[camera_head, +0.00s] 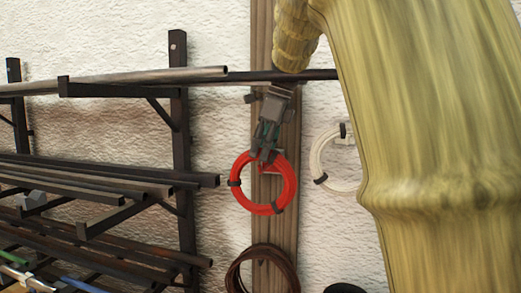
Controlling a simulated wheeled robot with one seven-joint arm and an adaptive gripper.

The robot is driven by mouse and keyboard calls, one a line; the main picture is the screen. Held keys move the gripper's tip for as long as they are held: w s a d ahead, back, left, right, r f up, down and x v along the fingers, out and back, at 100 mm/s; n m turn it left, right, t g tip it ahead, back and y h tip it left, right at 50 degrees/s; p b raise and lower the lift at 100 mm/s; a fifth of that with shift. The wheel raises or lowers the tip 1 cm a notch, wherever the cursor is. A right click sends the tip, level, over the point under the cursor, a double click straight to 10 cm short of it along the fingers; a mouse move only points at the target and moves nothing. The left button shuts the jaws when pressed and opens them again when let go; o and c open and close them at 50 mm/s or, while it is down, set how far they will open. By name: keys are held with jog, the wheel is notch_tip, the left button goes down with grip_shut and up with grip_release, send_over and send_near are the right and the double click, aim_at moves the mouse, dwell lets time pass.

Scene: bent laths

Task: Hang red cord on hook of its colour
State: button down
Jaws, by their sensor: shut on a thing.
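The red cord (291,182) is a round coil with dark ties at its left and lower right. It hangs from my gripper (265,155), whose fingers are shut on the top of the coil. The coil is in front of the wooden post (288,225). A small red piece (269,169) shows inside the top of the ring, just below the fingertips; it may be the red hook, but the fingers partly hide it. I cannot tell whether the cord rests on it or is only held in front of it.
A white coil (318,160) hangs on the wall to the right, partly hidden by my arm. A brown coil (235,275) hangs below on the post. A black item (345,288) shows at the bottom edge. A dark rack (180,150) with metal bars and tubes fills the left.

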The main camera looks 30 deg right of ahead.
jog(key=shift+w+d, duration=0.5)
jog(key=shift+d, duration=0.1)
jog(key=shift+w+d+f, duration=0.2)
jog(key=shift+f, duration=0.25)
jog(key=shift+w+d+f, duration=0.15)
jog(key=shift+w+f, duration=0.05)
jog(key=shift+f, duration=0.25)
jog(key=shift+d+f, duration=0.1)
jog(key=shift+f, duration=0.25)
jog(key=c, duration=0.9)
grip_release()
jog(key=shift+c, duration=0.2)
jog(key=v, duration=1.2)
